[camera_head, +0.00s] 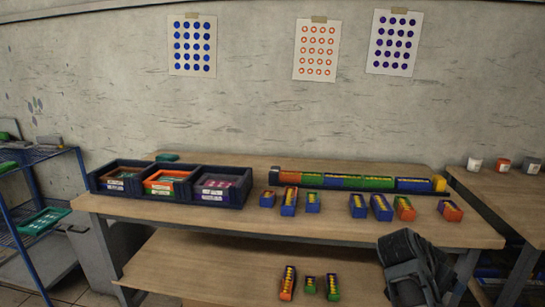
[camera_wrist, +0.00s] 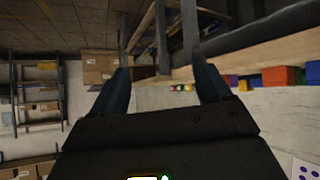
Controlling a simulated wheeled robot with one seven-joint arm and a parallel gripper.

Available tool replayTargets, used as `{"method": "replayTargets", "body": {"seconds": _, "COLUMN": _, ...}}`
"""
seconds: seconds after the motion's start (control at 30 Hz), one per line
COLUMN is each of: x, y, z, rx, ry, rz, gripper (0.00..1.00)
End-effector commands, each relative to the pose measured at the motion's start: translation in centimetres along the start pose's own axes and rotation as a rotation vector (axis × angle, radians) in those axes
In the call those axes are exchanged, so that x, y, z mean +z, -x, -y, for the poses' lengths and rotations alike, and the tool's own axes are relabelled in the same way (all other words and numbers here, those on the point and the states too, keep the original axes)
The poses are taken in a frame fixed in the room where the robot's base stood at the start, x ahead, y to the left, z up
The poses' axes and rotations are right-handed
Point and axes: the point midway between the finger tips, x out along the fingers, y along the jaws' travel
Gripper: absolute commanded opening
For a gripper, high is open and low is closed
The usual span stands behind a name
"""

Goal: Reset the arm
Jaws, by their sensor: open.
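My gripper shows in the wrist view (camera_wrist: 165,76) with its two dark fingers spread wide apart and nothing between them. In the camera_head view, a dark part of my arm (camera_head: 408,262) is at the lower right, in front of the wooden table's (camera_head: 355,230) front edge. It hides part of the lower shelf (camera_head: 210,270) and a table leg. Whether the fingertips show there is unclear.
Dark bins (camera_head: 222,188) stand at the table's left. Several small coloured boxes (camera_head: 312,202) and a long coloured row (camera_head: 345,182) lie on the table. More small boxes (camera_head: 287,283) are on the lower shelf. Another table (camera_head: 510,195) with cups is at right; a blue rack (camera_head: 45,190) at left.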

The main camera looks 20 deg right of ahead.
Motion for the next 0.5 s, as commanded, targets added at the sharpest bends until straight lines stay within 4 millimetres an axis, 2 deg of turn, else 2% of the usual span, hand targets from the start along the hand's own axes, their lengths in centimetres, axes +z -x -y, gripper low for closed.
{"method": "replayTargets", "body": {"seconds": 0.03, "x": 2.0, "y": -0.5, "z": -0.7, "rx": -0.047, "ry": 0.066, "rz": -0.014, "gripper": 0.77}}
{"method": "replayTargets", "body": {"seconds": 0.23, "x": 8.3, "y": -0.6, "z": -2.7, "rx": -0.273, "ry": 0.299, "rz": -0.069, "gripper": 0.77}}
{"method": "replayTargets", "body": {"seconds": 0.37, "x": 12.3, "y": 0.4, "z": -4.6, "rx": -0.421, "ry": 0.432, "rz": -0.1, "gripper": 0.77}}
{"method": "replayTargets", "body": {"seconds": 0.5, "x": 16.1, "y": 2.4, "z": -7.1, "rx": -0.583, "ry": 0.556, "rz": -0.132, "gripper": 0.77}}
